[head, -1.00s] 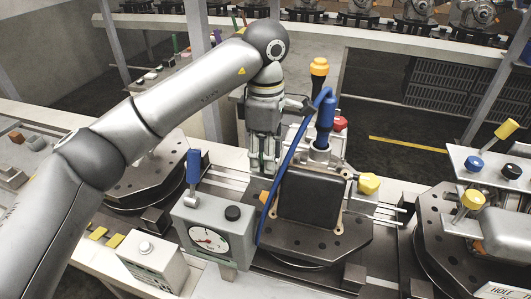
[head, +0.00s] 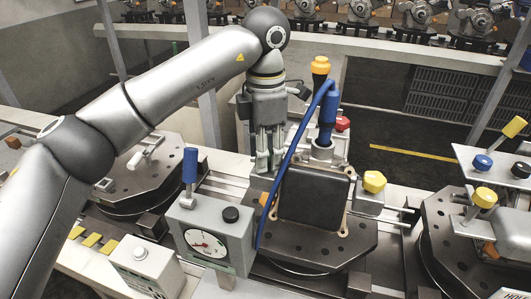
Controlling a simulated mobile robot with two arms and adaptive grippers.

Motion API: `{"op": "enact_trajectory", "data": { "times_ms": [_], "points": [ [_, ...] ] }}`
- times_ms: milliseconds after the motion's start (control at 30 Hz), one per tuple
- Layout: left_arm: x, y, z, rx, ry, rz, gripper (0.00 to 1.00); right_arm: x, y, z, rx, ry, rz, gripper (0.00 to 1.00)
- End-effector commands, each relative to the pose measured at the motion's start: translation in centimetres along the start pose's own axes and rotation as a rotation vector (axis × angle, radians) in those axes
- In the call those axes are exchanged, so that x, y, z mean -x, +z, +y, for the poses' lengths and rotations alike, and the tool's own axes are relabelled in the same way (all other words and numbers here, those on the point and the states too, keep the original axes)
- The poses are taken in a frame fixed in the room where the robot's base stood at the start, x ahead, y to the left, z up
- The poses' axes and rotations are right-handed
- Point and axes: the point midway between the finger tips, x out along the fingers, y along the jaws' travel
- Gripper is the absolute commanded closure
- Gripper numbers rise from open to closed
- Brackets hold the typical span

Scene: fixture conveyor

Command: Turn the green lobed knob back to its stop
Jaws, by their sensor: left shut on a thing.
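My left gripper (head: 264,166) points straight down at the back left corner of the fixture, left of the black square block (head: 315,194). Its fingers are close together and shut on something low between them. The green lobed knob cannot be made out clearly; the fingers hide that spot, where only a slight green tint shows. A yellow knob (head: 374,181) sits at the block's right side and a red one (head: 342,123) behind it. My right gripper is not in view.
A blue hose (head: 292,140) arches from the blue-handled plug (head: 327,112) down past the block, close to my left gripper. A gauge box (head: 208,235) with a blue lever stands in front left. Another fixture plate (head: 455,225) lies to the right.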

Motion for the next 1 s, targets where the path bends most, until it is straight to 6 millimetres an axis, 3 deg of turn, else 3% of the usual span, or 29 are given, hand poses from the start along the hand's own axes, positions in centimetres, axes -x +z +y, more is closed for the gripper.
{"op": "enact_trajectory", "data": {
  "times_ms": [400,433,600,1000],
  "points": [
    [0.10,-0.02,0.06,0.011,0.003,0.000,0.88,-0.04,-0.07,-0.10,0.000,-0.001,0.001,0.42],
    [0.10,-0.02,0.06,0.011,0.003,0.000,0.63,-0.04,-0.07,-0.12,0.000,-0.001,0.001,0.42],
    [0.08,-0.02,0.04,0.010,0.002,0.000,0.42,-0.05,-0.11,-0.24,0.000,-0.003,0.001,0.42],
    [0.76,0.03,0.05,0.009,0.003,-0.001,0.42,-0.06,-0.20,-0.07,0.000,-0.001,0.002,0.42]
  ]
}}
